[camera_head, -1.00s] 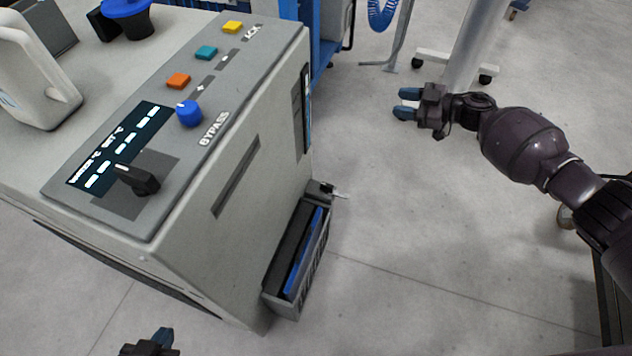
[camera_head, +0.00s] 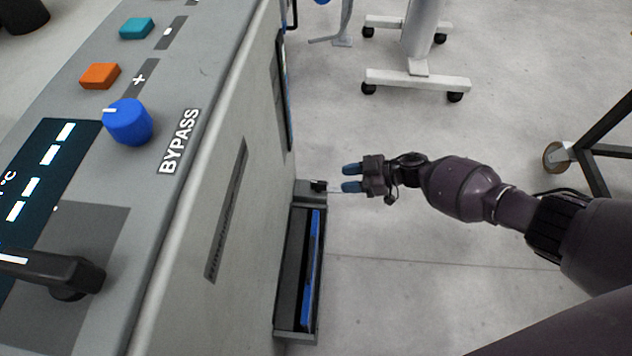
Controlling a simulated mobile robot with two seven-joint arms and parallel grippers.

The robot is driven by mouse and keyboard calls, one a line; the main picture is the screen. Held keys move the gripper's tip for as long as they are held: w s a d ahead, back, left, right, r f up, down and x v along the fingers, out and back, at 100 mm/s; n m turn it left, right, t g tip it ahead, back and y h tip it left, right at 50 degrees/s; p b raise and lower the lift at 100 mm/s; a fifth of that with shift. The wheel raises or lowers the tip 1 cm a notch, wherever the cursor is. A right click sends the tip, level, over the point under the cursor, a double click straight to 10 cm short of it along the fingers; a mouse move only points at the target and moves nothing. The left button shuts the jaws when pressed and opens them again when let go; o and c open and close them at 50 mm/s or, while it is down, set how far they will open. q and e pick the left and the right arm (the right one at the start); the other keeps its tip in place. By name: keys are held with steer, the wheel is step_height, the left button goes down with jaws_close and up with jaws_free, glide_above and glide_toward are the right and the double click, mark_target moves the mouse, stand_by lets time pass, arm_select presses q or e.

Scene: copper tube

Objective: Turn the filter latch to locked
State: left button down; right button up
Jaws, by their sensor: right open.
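The filter latch (camera_head: 318,186) is a small black piece at the top end of the filter holder, with a thin pale lever sticking out to the right. The filter holder (camera_head: 279,290) is a grey frame on the machine's side, with a blue filter (camera_head: 312,270) inside. My right gripper (camera_head: 350,177) is open, its two blue-tipped fingers pointing left at the latch. In the picture, the lever's end lies close to the lower fingertip; I cannot tell whether they touch. My left gripper is out of view.
The grey machine (camera_head: 215,120) fills the left side, with a blue bypass knob (camera_head: 128,122), an orange button (camera_head: 100,76), a teal button (camera_head: 136,28) and a black handle (camera_head: 60,272) on top. A wheeled stand (camera_head: 415,78) is at the back. Open floor lies right of the machine.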

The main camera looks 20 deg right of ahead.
mark_target(322, 183)
steer(key=x, duration=0.2)
steer(key=b+x, duration=0.1)
steer(key=x, duration=0.2)
steer(key=b+x, duration=0.1)
steer(key=x, duration=0.2)
steer(key=shift+s+f, duration=0.15)
steer(key=shift+f, duration=0.2)
steer(key=shift+w+a+b, duration=0.25)
steer(key=shift+a+b, duration=0.05)
steer(key=shift+a, duration=0.1)
jaws_close()
